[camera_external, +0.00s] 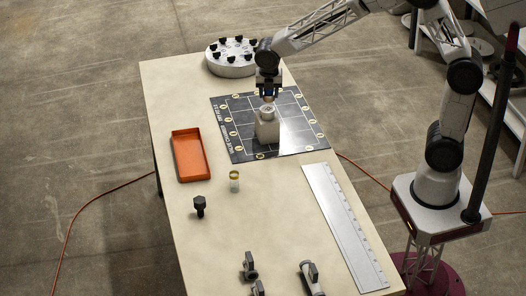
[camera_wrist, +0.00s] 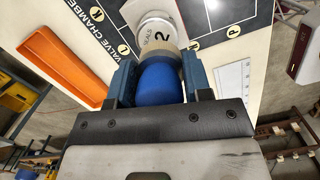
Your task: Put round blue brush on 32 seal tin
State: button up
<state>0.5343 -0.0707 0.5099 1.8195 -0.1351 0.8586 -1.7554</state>
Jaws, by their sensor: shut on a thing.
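The round blue brush (camera_wrist: 160,84) is between the fingers of my gripper (camera_wrist: 160,88) in the wrist view, and the gripper is shut on it. Directly beyond it is a tan and white tin (camera_wrist: 156,38) marked SEALS with a large 2; the rest of its label cannot be read. In the external view my gripper (camera_external: 268,92) points down just above a pale tin with a grey round top (camera_external: 267,128) on the dark mat. Whether the brush touches the tin cannot be told.
The dark marked mat (camera_external: 235,142) lies mid-table. An orange tray (camera_external: 190,155), a small yellow-topped jar (camera_external: 235,182) and a black bolt (camera_external: 199,206) stand left and front. A knobbed metal disc (camera_external: 231,65) is behind, a steel rule (camera_external: 343,225) right. Dark fittings (camera_external: 250,267) lie in front.

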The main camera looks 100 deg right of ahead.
aim_at(267, 100)
jog(key=shift+w+d, duration=0.15)
jog(key=shift+w, duration=0.1)
jog(key=shift+f, duration=0.15)
jog(key=shift+f, duration=1.6)
jog(key=shift+f, duration=0.15)
jog(key=o, duration=0.9)
jog(key=r, duration=0.8)
jog(key=a+r, duration=0.1)
jog(key=r, duration=0.2)
jog(key=shift+w+a+r, duration=0.1)
jog(key=shift+w+r, duration=0.05)
jog(key=shift+r, duration=0.45)
